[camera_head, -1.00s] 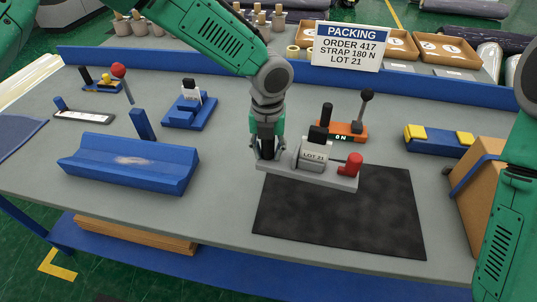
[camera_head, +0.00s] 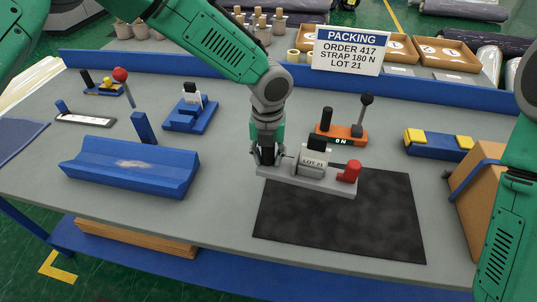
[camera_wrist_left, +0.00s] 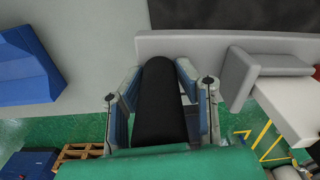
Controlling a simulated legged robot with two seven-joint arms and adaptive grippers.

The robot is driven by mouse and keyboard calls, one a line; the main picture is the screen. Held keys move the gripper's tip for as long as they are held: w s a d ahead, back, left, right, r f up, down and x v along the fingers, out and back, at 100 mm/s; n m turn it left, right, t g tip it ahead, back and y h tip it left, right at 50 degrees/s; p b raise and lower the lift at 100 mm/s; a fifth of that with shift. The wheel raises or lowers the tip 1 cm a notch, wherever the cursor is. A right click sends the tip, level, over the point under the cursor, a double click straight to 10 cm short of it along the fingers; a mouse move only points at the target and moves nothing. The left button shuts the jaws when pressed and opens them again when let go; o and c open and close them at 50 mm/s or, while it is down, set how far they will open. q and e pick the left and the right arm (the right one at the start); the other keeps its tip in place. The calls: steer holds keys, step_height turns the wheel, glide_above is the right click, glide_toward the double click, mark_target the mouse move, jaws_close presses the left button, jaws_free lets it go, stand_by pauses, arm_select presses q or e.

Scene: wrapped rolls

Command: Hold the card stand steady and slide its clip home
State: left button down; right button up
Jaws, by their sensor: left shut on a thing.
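The grey card stand (camera_head: 310,185) lies across the far left edge of the dark mat. I cannot tell which part is the clip. My left gripper (camera_head: 264,158) is shut on the black upright grip at the stand's left end. The left wrist view shows this black grip (camera_wrist_left: 160,105) between both fingers and the stand's grey base (camera_wrist_left: 205,45) beyond. My right gripper is not in view.
The dark mat (camera_head: 350,225) is bare in front of the stand. An orange lever unit (camera_head: 350,133) stands close behind. A blue trough (camera_head: 125,172) lies left, and a small blue card holder (camera_head: 190,118) behind it. A cardboard box (camera_head: 478,190) stands at the right edge.

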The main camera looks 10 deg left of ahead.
arm_select(q)
steer(key=shift+f+b, duration=1.95)
steer(key=shift+f, duration=2.55)
